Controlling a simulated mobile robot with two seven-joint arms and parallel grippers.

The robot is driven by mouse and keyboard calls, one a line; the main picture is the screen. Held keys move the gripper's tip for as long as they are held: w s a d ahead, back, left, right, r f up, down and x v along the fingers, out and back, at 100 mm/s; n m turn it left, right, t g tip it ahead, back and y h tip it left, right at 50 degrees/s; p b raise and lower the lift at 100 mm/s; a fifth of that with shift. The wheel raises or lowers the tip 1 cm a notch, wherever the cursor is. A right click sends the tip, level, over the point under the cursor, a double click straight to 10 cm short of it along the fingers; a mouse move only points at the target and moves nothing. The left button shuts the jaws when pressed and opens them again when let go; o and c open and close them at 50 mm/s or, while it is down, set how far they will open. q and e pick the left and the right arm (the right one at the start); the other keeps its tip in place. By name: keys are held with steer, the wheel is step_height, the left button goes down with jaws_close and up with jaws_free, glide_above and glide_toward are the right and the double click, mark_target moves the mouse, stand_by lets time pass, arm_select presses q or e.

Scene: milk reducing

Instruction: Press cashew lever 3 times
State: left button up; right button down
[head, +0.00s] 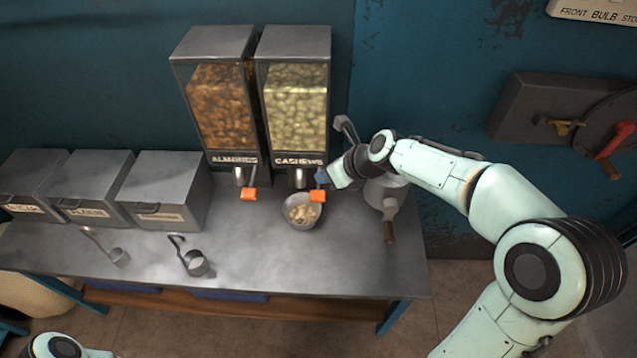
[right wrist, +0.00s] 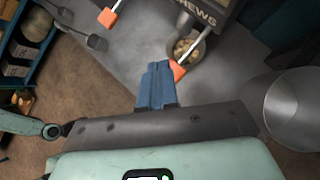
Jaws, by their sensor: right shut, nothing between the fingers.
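The cashew dispenser (head: 296,95) stands at the back of the table, labelled CASHEWS. Its lever has an orange tip (head: 317,196), which also shows in the right wrist view (right wrist: 177,70). A metal bowl (head: 303,222) sits under its spout with some cashews inside. My right gripper (head: 322,177) is shut and empty, with its blue fingers (right wrist: 158,84) right beside the orange tip; I cannot tell if they touch. My left gripper is not in view; only a bit of my left arm shows at the bottom left of the head view.
The almond dispenser (head: 216,100) with its own orange-tipped lever (head: 249,194) stands left of the cashews. A metal pot (head: 387,193) with a wooden handle stands right of the bowl. Two scoops (head: 196,265) and several grey bins (head: 165,190) are on the left.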

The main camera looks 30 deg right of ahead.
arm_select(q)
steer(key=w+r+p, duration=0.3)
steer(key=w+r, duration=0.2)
arm_select(e)
steer(key=m, duration=0.1)
steer(key=w+m+y, duration=0.1)
steer(key=m, duration=0.3)
steer(key=shift+w+y+b, duration=0.3)
steer(key=shift+w+b, duration=0.05)
steer(key=shift+b, duration=0.05)
steer(key=b, duration=0.4)
glide_above(322, 196)
step_height(322, 196, down, 5)
steer(key=shift+s+r, duration=0.1)
steer(key=shift+s, duration=0.05)
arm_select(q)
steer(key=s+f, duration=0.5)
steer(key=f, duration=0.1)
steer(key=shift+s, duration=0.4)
arm_select(e)
steer(key=shift+f, duration=0.4)
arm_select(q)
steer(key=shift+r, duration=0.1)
arm_select(e)
steer(key=shift+w, duration=0.2)
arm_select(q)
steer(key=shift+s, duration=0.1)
arm_select(e)
steer(key=shift+f, duration=0.4)
